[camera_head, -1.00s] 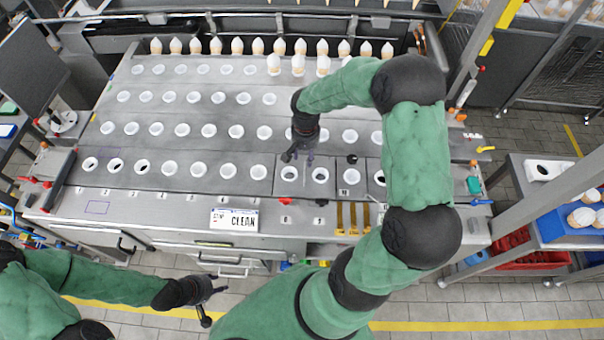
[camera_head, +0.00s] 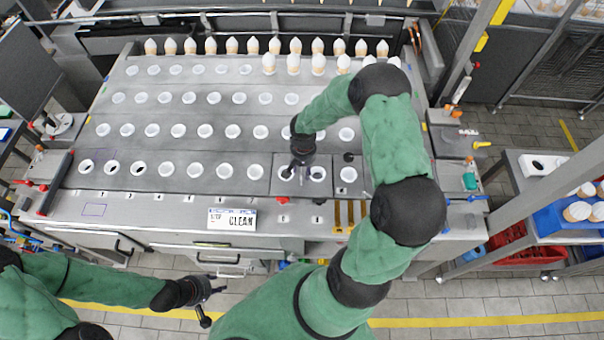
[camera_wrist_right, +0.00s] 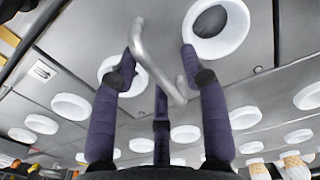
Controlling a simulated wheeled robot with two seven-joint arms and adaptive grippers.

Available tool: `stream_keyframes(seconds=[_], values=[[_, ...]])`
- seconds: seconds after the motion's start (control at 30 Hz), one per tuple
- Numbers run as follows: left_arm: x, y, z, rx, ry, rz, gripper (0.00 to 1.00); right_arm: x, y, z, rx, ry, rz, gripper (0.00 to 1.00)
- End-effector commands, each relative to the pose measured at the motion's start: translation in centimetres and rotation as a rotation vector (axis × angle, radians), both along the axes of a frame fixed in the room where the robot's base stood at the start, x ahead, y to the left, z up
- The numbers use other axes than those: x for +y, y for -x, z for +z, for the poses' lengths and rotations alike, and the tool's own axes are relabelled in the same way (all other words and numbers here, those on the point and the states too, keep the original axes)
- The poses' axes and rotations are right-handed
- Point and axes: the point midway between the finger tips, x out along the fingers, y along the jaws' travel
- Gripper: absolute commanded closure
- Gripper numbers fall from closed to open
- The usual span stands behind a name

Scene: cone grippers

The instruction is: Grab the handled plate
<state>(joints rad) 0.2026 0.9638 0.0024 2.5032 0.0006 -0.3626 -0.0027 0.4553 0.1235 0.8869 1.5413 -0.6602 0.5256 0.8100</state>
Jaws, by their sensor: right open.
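The handled plate (camera_head: 302,190) is a grey panel with two white-rimmed holes, set in the front row of the grey table. Its bent metal bar handle (camera_wrist_right: 158,62) shows in the right wrist view. My right gripper (camera_head: 299,172) is over the plate. In the right wrist view my right gripper (camera_wrist_right: 160,75) is open, with dark purple fingers spread on either side of the handle; I cannot tell whether they touch it. My left gripper (camera_head: 213,305) is open and empty, low in front of the table. My right gripper partly hides the handle in the head view.
The grey table (camera_head: 150,205) holds rows of white-rimmed holes. Several white-tipped cones (camera_head: 231,46) stand along its back. A CLEAN sign (camera_head: 232,219) is at the front edge. A blue tray with cones (camera_head: 550,222) is at the right.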

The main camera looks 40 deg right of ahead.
Motion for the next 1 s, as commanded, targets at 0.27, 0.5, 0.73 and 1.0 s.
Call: stream_keyframes(seconds=[0.27,0.5,0.73,1.0], values=[[0.0,0.0,0.0,0.0,0.0,0.0,0.6,0.0,0.0,0.0,0.001,-0.001,0.0,1.0],[0.0,0.0,0.0,0.0,0.0,0.0,0.6,-0.1,-0.1,0.2,-0.003,0.001,-0.001,1.0],[0.0,0.0,0.0,0.0,0.0,0.0,0.6,-0.1,-0.1,0.6,-0.004,0.002,-0.002,1.0],[0.0,0.0,-0.2,0.0,0.0,0.0,0.6,0.3,0.1,4.0,-0.004,0.002,0.001,1.0]])
